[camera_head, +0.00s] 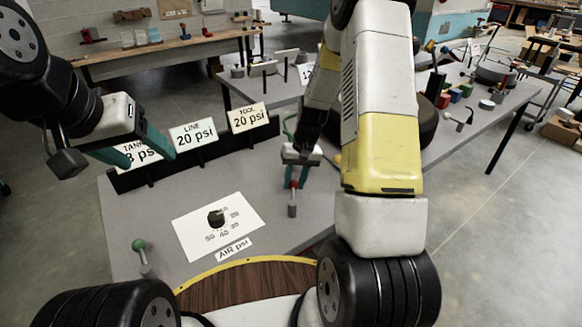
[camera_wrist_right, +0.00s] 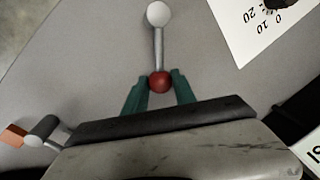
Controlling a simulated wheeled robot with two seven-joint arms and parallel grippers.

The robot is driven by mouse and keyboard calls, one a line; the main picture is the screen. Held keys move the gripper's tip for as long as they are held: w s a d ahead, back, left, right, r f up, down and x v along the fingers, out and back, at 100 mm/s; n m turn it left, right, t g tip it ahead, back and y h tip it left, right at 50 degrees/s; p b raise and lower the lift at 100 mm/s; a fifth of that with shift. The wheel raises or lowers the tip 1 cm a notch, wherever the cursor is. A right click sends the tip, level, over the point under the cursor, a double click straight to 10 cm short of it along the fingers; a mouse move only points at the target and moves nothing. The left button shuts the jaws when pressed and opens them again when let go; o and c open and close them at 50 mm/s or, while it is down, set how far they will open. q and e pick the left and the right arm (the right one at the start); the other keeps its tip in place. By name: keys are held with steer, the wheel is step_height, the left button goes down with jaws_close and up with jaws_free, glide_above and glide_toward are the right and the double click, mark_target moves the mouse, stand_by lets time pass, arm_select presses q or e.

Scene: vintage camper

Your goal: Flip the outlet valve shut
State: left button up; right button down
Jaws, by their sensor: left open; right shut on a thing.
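A lever with a red ball knob (camera_head: 293,184) and a grey post (camera_head: 292,208) stands at the right of the grey bench. My right gripper (camera_head: 296,180) is shut on the red knob. In the right wrist view the red knob (camera_wrist_right: 160,83) sits between the green fingertips, and its metal rod runs to a pale round end (camera_wrist_right: 158,14). A second lever with a green knob (camera_head: 139,246) stands at the front left. No label shows which lever is the outlet valve. My left gripper (camera_head: 150,160) is open and empty in front of the signs.
Signs for TANK, LINE (camera_head: 193,134) and TOOL (camera_head: 249,117), the last two reading 20 psi, stand along the bench's back. A black knob (camera_head: 216,217) sits on a white dial sheet (camera_head: 245,215) labelled AIR psi. The bench between sheet and red-knobbed lever is clear.

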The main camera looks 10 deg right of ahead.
steer(key=a+n, duration=0.1)
steer(key=n, duration=0.1)
steer(key=a+n+g, duration=0.1)
steer(key=a+n, duration=0.1)
steer(key=shift+w+a, duration=0.15)
steer(key=shift+s+a+n, duration=0.15)
steer(key=shift+a+n, duration=0.4)
steer(key=shift+n, duration=0.35)
steer(key=shift+s+a+n, duration=0.15)
steer(key=shift+a+n, duration=0.35)
steer(key=shift+n, duration=0.4)
steer(key=c, duration=1.1)
jaws_free()
steer(key=shift+o, duration=0.3)
steer(key=shift+w+r, duration=0.1)
steer(key=shift+r, duration=0.3)
steer(key=v, duration=0.7)
